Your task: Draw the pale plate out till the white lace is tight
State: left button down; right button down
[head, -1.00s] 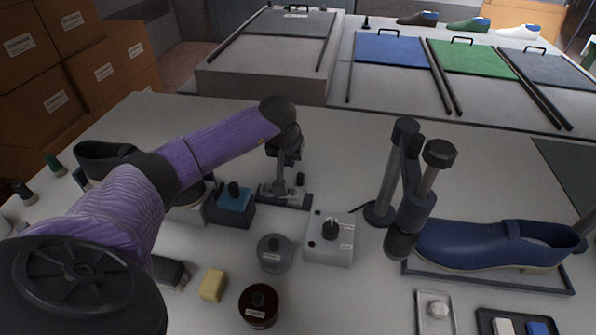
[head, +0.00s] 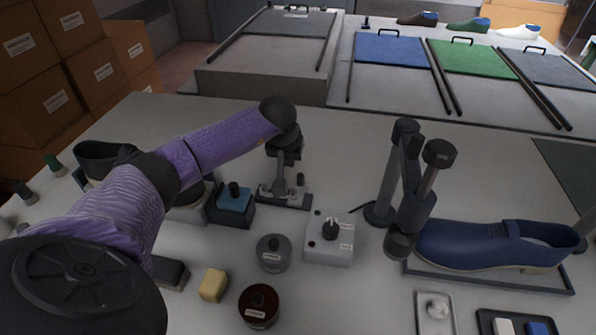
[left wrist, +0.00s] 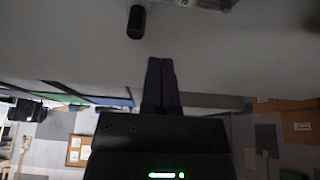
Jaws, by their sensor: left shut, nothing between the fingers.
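My left gripper (head: 284,150) hangs from the purple-sleeved arm over the middle of the near table, partly hidden by its dark wrist. In the left wrist view its two dark fingers (left wrist: 161,82) are together with nothing between them, and a short dark peg (left wrist: 136,22) stands beyond the tips. At the back, a grey plate (head: 548,69) with a black handle lies at the right and another grey plate (head: 290,23) at the left. I cannot tell which is the pale plate. I make out no white lace. My right gripper is not in view.
A blue plate (head: 390,49) and a green plate (head: 466,60) lie between dark rails. A blue shoe (head: 490,244) sits on a dark frame beside an upright jointed stand (head: 386,188). A white box with a knob (head: 328,246) and several small items crowd the near table.

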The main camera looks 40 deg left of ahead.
aim_at(299, 175)
pick_arm(q)
jog(key=shift+f+b, duration=1.6)
jog(key=shift+f, duration=0.35)
jog(key=shift+w+d, duration=0.3)
jog(key=shift+d, duration=0.2)
jog(key=shift+w+d, duration=0.25)
jog(key=shift+d, duration=0.25)
jog(key=shift+s+a+r, duration=0.1)
jog(key=shift+s+a, duration=0.05)
jog(key=shift+a, duration=0.15)
notch_tip(299, 175, up, 8)
jog(key=p, duration=0.5)
jog(key=shift+p, duration=0.3)
